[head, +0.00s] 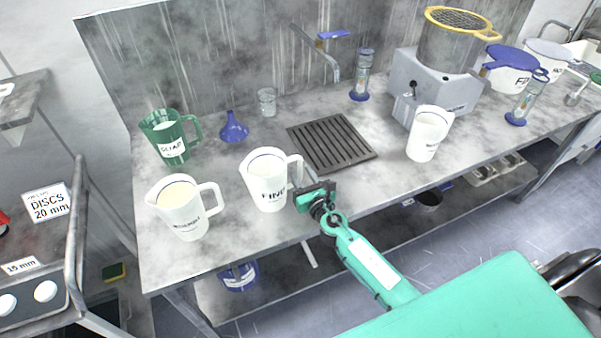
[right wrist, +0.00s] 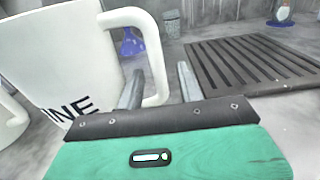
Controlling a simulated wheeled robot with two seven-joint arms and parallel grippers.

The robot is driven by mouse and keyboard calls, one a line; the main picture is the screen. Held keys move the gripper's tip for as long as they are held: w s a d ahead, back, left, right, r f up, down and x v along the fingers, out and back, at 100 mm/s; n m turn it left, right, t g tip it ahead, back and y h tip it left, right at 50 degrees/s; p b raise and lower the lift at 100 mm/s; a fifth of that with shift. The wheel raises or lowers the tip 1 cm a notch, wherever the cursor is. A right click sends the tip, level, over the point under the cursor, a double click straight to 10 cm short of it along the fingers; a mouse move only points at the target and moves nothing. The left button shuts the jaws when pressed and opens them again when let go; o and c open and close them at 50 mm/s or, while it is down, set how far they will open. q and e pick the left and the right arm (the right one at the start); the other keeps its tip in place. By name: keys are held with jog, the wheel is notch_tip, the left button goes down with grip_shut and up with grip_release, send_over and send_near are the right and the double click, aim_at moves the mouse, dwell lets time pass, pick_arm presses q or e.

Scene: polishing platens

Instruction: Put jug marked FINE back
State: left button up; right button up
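The white jug marked FINE (head: 268,182) stands upright on the grey bench near its front edge, with its handle to the right. My right gripper (head: 304,188) is at the handle's side. In the right wrist view the jug (right wrist: 65,65) fills the left, its lettering partly cut to "INE". There my right gripper (right wrist: 160,82) is open. One finger lies in the handle's loop and the other is outside it, with a visible gap to the handle (right wrist: 152,55). My left gripper is not in view.
Another white jug (head: 184,210) stands to the left, a green jug (head: 169,140) behind it. A blue funnel (head: 233,129), a glass (head: 267,103) and a dark drain grate (head: 331,143) lie behind. A further white jug (head: 427,135) stands right, by a grey machine (head: 440,88).

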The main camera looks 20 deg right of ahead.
jog(key=s+b, duration=0.1)
jog(key=s, duration=0.9)
jog(key=shift+d, duration=0.15)
jog(key=shift+s, duration=0.25)
